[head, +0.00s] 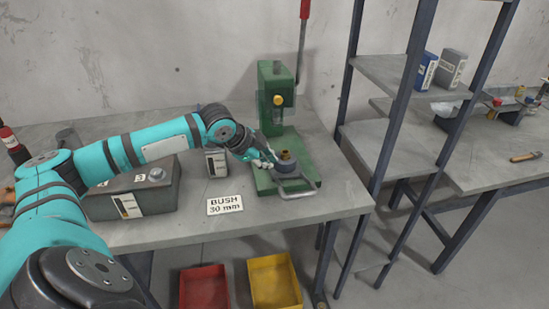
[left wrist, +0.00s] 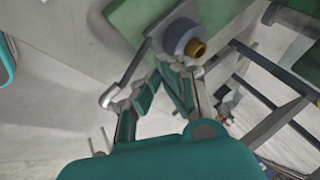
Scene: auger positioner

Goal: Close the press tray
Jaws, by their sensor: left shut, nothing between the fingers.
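The green press (head: 277,95) stands on the workbench with its red-handled lever raised. Its press tray, with a grey bar handle (head: 300,193), sits at the front of the green base, and the handle reaches the base's front edge. A brass bushing (head: 286,157) rests in a dark grey holder on the tray; the bushing also shows in the left wrist view (left wrist: 196,50). My left gripper (head: 270,163) is shut and empty, just left of the holder. In the left wrist view its fingertips (left wrist: 168,70) are beside the holder and handle bar (left wrist: 130,75); contact cannot be told. My right gripper is out of view.
A sign reading "BUSH 30 mm" (head: 225,205) lies left of the press. A grey box (head: 150,190) stands further left. A shelf rack (head: 400,75) stands to the right. Red (head: 203,288) and yellow (head: 274,283) bins are below the bench front.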

